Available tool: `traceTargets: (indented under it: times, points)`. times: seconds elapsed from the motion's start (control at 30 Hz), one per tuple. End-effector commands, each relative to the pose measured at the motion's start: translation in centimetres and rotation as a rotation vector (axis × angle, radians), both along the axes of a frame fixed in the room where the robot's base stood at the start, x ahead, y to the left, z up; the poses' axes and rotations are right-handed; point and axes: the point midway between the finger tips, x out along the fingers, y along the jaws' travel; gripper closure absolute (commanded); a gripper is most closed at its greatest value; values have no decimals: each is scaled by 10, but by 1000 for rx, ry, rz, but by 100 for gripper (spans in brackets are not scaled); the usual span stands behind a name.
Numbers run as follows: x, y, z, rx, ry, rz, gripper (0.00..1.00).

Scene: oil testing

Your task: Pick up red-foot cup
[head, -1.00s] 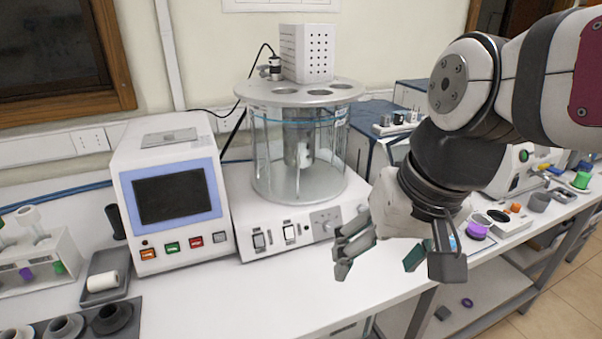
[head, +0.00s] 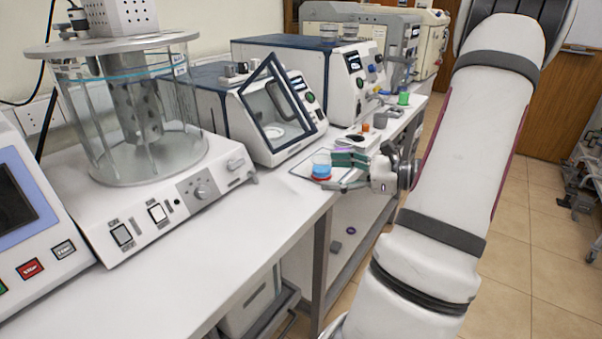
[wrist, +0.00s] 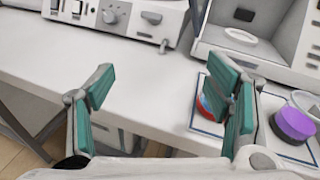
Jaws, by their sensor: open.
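The red-foot cup (head: 321,168) stands upright near the bench's front edge, with a clear blue body above a red base. In the wrist view the cup (wrist: 203,108) is mostly hidden behind my right-hand finger. My gripper (head: 342,172) is open and low over the bench, just right of the cup in the head view. In the wrist view my gripper (wrist: 160,88) has its teal-padded fingers wide apart, with nothing held between them. The cup lies toward the right finger, not midway between the two; whether they touch cannot be told.
A purple-topped piece (wrist: 294,124) sits right of the cup, outside the right finger. An instrument with an open, tilted glass door (head: 270,110) stands behind. A glass-cylinder bath (head: 130,120) stands left. The white bench (head: 215,245) is clear at front left.

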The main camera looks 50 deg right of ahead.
Motion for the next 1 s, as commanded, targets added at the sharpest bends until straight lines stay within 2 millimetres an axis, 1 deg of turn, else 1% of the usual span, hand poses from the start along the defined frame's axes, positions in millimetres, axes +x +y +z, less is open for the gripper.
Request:
traceTargets:
  times: [0.03,0.1,0.2,0.3,0.37,0.7,0.8,1.0]
  points:
    - [-12,-22,-14,51,-30,-81,28]
    - [-27,-44,-23,100,-65,-164,28]
    - [-42,-65,-32,143,-100,-244,28]
    - [-46,-73,-35,161,-117,-277,28]
    - [-41,-74,-35,164,-121,-284,28]
    - [19,-69,-35,162,-119,-280,28]
    - [30,-68,-35,162,-119,-281,28]
    - [40,-68,-35,162,-118,-281,28]
